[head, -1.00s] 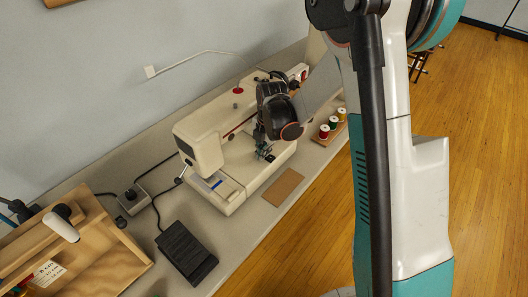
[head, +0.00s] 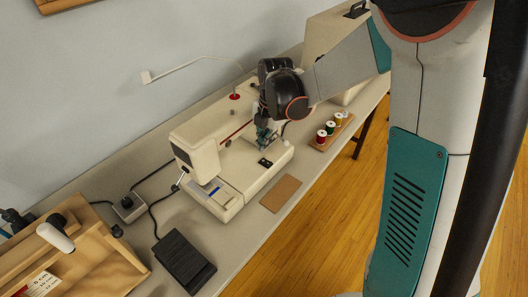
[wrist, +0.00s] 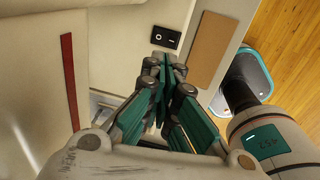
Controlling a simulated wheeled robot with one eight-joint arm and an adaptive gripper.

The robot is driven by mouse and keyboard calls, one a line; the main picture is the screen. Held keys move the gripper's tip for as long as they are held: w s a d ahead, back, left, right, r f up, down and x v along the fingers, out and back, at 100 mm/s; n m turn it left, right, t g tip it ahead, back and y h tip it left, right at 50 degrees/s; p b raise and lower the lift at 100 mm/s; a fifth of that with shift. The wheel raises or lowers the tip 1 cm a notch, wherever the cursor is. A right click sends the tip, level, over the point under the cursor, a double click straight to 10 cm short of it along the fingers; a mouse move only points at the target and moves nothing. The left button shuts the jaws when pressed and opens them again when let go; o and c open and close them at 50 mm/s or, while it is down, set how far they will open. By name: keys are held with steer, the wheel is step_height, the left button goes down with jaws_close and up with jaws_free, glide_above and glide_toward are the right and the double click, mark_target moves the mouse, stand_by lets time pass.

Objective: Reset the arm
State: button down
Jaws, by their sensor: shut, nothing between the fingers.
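My gripper (head: 264,140) is over the right part of the white sewing machine (head: 205,152), beside its upright. In the wrist view its teal fingers (wrist: 166,76) are shut with nothing between them. The machine fills the left of that view, with a red stripe (wrist: 69,82) on its body. A black power switch (wrist: 166,37) lies just beyond the fingertips. Whether the gripper touches the machine cannot be told. My arm hides part of the machine's right end.
A brown card (head: 281,194) lies on the bench in front. A spool rack (head: 331,134) and pale case (head: 333,40) stand right. A black pedal (head: 183,262) and wooden box (head: 82,255) are at left. The bench's front edge borders open floor.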

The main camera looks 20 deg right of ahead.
steer(key=s+d+r+m+t, duration=0.2)
steer(key=s+r+m+t, duration=0.1)
steer(key=s+r+m, duration=0.9)
steer(key=s+d+r+m+t, duration=0.1)
steer(key=s+r+m+t, duration=0.1)
steer(key=s+m, duration=0.8)
steer(key=m+t, duration=0.1)
steer(key=m, duration=0.2)
steer(key=shift+h, duration=0.4)
